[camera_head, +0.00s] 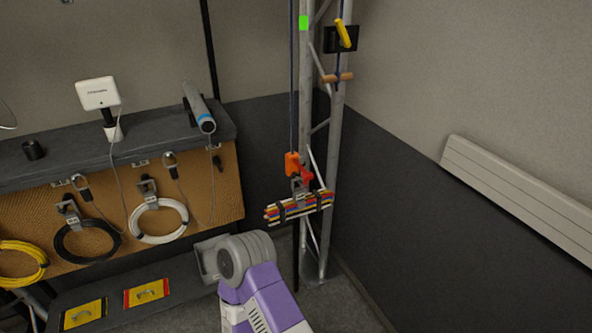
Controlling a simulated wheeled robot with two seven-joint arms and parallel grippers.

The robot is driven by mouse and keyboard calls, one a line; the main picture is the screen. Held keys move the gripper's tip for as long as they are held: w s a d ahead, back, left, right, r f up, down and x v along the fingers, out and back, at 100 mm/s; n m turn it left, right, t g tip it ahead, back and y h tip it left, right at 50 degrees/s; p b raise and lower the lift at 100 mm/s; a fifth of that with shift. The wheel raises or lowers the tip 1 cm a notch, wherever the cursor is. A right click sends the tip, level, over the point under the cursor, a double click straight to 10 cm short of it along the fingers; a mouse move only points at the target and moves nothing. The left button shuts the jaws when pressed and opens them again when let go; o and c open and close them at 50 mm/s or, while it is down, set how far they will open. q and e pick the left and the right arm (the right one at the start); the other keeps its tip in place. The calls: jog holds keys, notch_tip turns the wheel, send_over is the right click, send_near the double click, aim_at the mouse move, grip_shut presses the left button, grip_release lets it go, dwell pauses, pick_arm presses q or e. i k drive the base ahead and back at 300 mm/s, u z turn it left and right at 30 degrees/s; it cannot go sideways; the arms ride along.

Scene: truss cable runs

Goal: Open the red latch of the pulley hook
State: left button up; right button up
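The pulley hook hangs on a dark rope in front of the metal truss, near the middle of the view. Its orange block (292,164) is at the top, and the small red latch (307,174) sits on its lower right side. A grey metal hook (298,188) shows below the block. I cannot tell from this distance whether the latch is open or shut. One of my arms, purple and grey, rises from the bottom below the bundle, apart from it. Neither gripper's fingers show.
The truss (334,150) stands in the corner, with a yellow-handled cleat (343,34) higher up. On the left, a workbench (70,169) carries a white device (98,93) and a grey cylinder (199,107). Cable coils (158,220) hang on its front. A white panel (520,195) is on the right wall.

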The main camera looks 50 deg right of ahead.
aim_at(306, 176)
jog(key=z, duration=1.5)
jog(key=i, duration=0.45)
jog(key=u, duration=0.3)
